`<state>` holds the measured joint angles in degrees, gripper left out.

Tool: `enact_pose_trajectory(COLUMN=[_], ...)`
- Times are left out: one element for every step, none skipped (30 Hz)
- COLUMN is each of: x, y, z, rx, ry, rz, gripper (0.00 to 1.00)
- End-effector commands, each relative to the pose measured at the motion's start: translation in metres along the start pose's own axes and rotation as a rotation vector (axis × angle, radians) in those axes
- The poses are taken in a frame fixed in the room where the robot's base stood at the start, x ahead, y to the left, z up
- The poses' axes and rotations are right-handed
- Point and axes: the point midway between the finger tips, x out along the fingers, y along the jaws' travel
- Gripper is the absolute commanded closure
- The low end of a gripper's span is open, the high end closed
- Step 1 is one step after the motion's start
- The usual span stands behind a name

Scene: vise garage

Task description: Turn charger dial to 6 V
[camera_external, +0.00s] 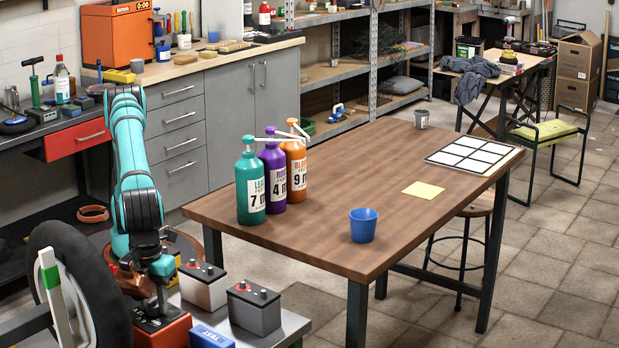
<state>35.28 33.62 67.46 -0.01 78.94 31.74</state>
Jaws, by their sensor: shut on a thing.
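A red box with a dark top, which looks like the charger (172,332), sits at the bottom left beside the tyre. My teal arm reaches down to it from above. My gripper (156,302) is low, right at the top of this box, shut on what appears to be its dial. The dial itself, its markings and the fingertips are too small and too covered by the wrist to make out, so the setting cannot be read.
Two batteries, one grey-white (203,288) and one dark grey (254,309), stand just right of the charger. A blue box (211,338) lies in front. A large tyre (88,290) stands close on the left. The wooden table (310,232) bears bottles and a blue cup (363,226).

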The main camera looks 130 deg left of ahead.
Motion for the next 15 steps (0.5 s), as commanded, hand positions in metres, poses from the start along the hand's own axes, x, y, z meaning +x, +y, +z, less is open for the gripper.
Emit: enact_pose_trajectory(x=[-0.0006, -0.0006, -0.0006, -0.0007, -0.0007, -0.0007, -0.0007, -0.0007, -0.0007, -0.0007, -0.0007, -0.0007, -0.0008, -0.0008, -0.0008], y=[-0.0002, -0.0002, -0.0002, -0.0002, -0.0002, -0.0003, -0.0003, -0.0003, -0.0003, -0.0003, -0.0003, -0.0003, -0.0003, -0.0003, -0.0003], z=[0.0000, 0.0000, 0.0000, 0.0000, 0.0000, 0.0000, 0.0000, 0.0000, 0.0000, 0.0000, 0.0000, 0.0000, 0.0000, 0.0000, 0.0000], rx=[0.034, 0.056, 0.083, 0.102, 0.121, 0.142, 0.158, 0.172, 0.190, 0.202, 0.213, 0.225, 0.234, 0.241, 0.249], ry=[0.001, 0.001, 0.001, 0.001, 0.001, 0.001, 0.001, 0.001, 0.001, 0.001, 0.001, 0.001, 0.001, 0.001, 0.001], rz=[-0.001, -0.001, -0.001, -0.001, -0.001, -0.001, -0.001, -0.001, -0.001, -0.001, -0.001, -0.001, -0.001, -0.001, -0.001], gripper=[0.91, 0.91, 0.91, 0.91, 0.91, 0.91, 0.91, 0.91, 0.91, 0.91, 0.91, 0.91, 0.91, 0.91, 0.91])
